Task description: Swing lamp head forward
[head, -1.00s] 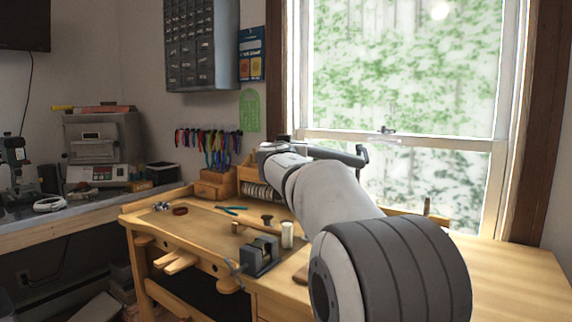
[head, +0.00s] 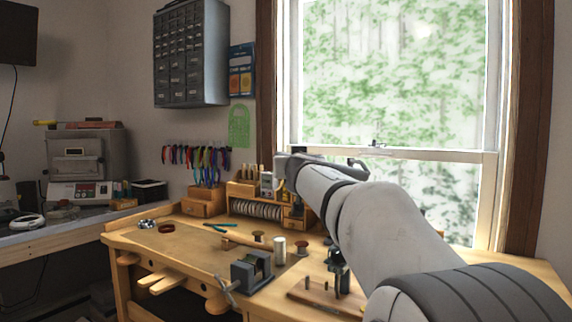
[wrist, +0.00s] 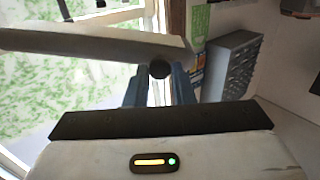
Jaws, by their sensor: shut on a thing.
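In the wrist view, the long pale lamp head (wrist: 85,42) runs across the upper left, just beyond my gripper. A dark round knob (wrist: 160,69) on its underside sits between the two blue fingers of my gripper (wrist: 160,78). The fingers are closed in on the lamp, though the exact contact is partly hidden. In the head view, my arm reaches up over the bench and hides my fingertips. A grey end piece (head: 357,165), perhaps part of the lamp, shows behind my wrist. The lamp's stem and base cannot be made out.
The wooden bench (head: 185,240) holds a small vise (head: 252,270), a white cylinder (head: 280,248), spools and pliers. A tool rack and the window (head: 390,80) stand close behind my arm. A drawer cabinet (head: 190,55) hangs on the wall at left.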

